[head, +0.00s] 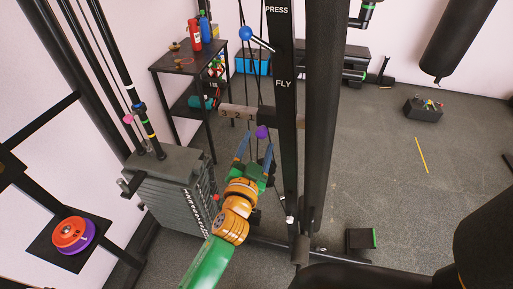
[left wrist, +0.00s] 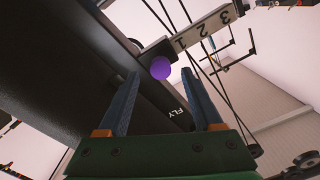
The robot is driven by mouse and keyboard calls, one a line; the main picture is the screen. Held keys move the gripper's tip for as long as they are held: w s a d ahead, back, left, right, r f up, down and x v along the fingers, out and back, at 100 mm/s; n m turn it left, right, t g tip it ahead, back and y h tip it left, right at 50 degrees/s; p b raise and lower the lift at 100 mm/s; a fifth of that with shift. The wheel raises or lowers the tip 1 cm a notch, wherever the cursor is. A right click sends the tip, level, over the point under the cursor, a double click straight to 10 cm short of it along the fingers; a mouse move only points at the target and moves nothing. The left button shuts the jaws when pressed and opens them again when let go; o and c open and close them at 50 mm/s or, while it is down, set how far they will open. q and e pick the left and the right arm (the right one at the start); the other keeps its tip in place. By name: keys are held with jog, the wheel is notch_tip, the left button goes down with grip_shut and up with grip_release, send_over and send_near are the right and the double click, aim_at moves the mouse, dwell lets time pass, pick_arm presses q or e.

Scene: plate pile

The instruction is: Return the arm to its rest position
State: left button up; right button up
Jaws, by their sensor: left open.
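My left arm (head: 205,258) comes in from the bottom of the head view, with green and orange links. My left gripper (head: 256,150) has two blue fingers that stand apart, with nothing seen held. It points away toward the cable machine, beside the black upright marked FLY. The fingers also show in the left wrist view (left wrist: 160,73), spread wide. An orange plate (head: 69,231) lies over a purple plate (head: 88,243) on a black platform (head: 48,254) at the lower left, well apart from the gripper. My right gripper is not in view.
A purple ball (head: 262,132) is just beyond the fingers, near a numbered bar (head: 238,111). The weight stack (head: 176,190) stands left of my arm. Black uprights (head: 322,120) rise close on the right. A black shelf (head: 184,73) stands behind. Open floor (head: 385,155) lies right.

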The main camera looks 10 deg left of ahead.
pick_arm(q)
jog(key=s, duration=0.4)
jog(key=shift+s, duration=0.15)
